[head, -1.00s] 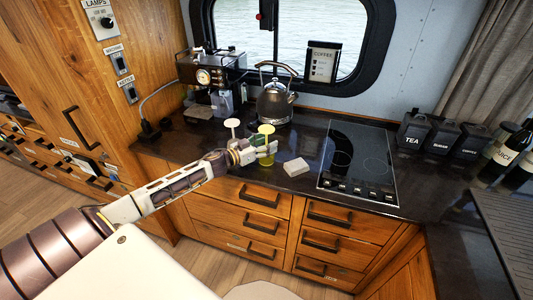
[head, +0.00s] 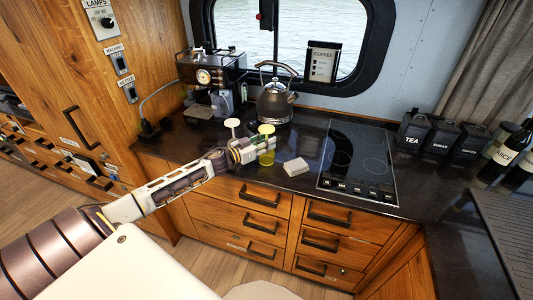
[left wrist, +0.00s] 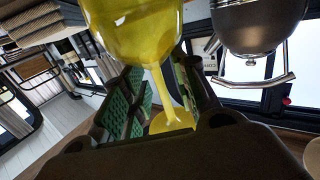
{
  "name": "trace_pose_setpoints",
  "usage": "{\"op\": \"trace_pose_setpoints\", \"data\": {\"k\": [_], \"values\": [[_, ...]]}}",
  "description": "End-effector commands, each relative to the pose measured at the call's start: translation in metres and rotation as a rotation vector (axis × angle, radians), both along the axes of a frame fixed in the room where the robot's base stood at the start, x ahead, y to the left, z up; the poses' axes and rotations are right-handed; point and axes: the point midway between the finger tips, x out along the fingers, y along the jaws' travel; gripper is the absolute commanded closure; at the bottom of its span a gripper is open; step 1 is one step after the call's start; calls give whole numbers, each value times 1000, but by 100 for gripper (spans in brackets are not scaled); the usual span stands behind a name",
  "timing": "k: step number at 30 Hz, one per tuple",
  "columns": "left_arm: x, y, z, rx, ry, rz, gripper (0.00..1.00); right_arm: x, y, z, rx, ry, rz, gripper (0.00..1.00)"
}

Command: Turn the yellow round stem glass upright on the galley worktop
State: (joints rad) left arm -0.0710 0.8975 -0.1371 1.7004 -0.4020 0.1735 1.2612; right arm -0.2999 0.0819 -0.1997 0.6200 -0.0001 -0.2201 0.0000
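The yellow round stem glass (head: 267,158) is upside down on the galley worktop (head: 318,140), its bowl low and its round foot on top. In the left wrist view its bowl (left wrist: 135,25) fills the top and its stem and foot show lower down. My left gripper (head: 262,144) reaches in from the left at stem height, between bowl and foot. In the left wrist view its green-padded fingers (left wrist: 160,90) stand on either side of the stem, with a gap showing, so it looks open. My right gripper is not in view.
A white inverted stem glass (head: 232,123) stands just left of the yellow one. A pale block (head: 296,167) lies to the right, near the front edge. A kettle (head: 274,103) and a coffee machine (head: 210,75) stand behind. The hob (head: 357,160) is further right.

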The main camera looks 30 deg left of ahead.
Motion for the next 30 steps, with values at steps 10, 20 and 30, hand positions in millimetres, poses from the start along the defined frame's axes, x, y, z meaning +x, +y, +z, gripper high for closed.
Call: {"op": "trace_pose_setpoints", "data": {"k": [10,20,30], "values": [[-3,-1,-12,0,18,1,100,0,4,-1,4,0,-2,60],[-3,0,-14,0,21,3,100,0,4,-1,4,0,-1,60],[-3,1,-6,2,20,4,100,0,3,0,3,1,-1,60]]}}
